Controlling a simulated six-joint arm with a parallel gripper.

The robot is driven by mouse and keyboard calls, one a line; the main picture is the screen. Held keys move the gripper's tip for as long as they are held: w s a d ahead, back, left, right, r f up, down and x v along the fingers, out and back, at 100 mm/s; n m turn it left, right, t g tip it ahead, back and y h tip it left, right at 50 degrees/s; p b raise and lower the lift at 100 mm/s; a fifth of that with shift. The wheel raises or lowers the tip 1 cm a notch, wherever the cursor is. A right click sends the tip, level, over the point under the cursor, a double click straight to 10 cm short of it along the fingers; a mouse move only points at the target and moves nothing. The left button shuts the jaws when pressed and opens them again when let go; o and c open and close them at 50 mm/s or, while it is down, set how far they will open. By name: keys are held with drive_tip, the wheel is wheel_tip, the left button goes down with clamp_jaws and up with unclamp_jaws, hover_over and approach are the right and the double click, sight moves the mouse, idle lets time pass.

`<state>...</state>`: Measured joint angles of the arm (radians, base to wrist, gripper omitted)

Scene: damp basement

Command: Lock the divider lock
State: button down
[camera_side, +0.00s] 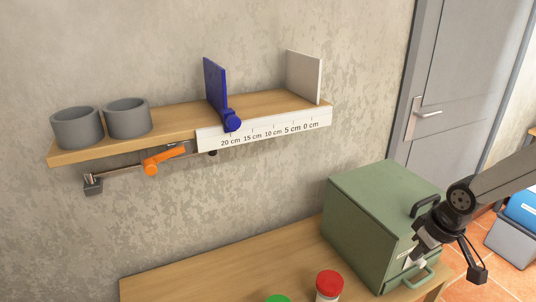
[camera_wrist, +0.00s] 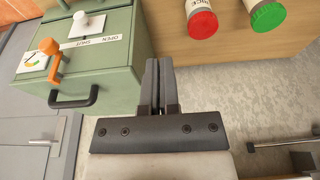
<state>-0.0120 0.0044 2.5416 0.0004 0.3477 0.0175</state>
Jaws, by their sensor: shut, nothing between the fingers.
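A blue divider (camera_side: 215,82) stands upright on the wooden wall shelf, with a blue knob (camera_side: 232,121) at its front edge beside the 20 cm mark of the white scale strip (camera_side: 262,131). An orange lever (camera_side: 165,158) sits on a thin rod under the shelf, tilted up to the right. Which of these is the lock is not labelled. My gripper (camera_wrist: 161,64) is shut and empty in the wrist view. In the side view my wrist is at far right by the green box, well away from the shelf.
Two grey cups (camera_side: 77,127) stand on the shelf's left end, and a pale upright panel (camera_side: 304,77) at its right. The green box (camera_side: 367,215) stands on the wooden table (camera_side: 215,275), near red-lidded (camera_side: 329,284) and green-lidded (camera_side: 278,298) jars. Wall space before the shelf is clear.

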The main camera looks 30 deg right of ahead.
sight(153, 159)
drive_tip(key=w+a+r+m+t+y, duration=0.1)
drive_tip(key=w+a+r+t, duration=0.1)
drive_tip(key=w+a+r, duration=0.5)
drive_tip(key=w+a+r+m+t+y, duration=0.1)
drive_tip(key=w+a+r+t, duration=0.1)
drive_tip(key=w+a+r, duration=0.5)
drive_tip(key=w+a+r+m+t+y, duration=0.1)
drive_tip(key=w+a+r+y, duration=0.1)
drive_tip(key=a+r, duration=0.4)
drive_tip(key=w+a+r+m+t+y, duration=0.1)
drive_tip(key=a+r, duration=0.5)
drive_tip(key=a, duration=0.8)
drive_tip(key=w+t+y, duration=0.1)
drive_tip(key=w+y, duration=0.1)
drive_tip(key=shift+w+r, duration=0.3)
drive_tip(key=shift+w, duration=0.05)
drive_tip(key=shift+w+f, duration=0.1)
drive_tip(key=shift+x, duration=4.95)
drive_tip(key=shift+a+f, duration=1.35)
drive_tip(key=shift+a, duration=0.1)
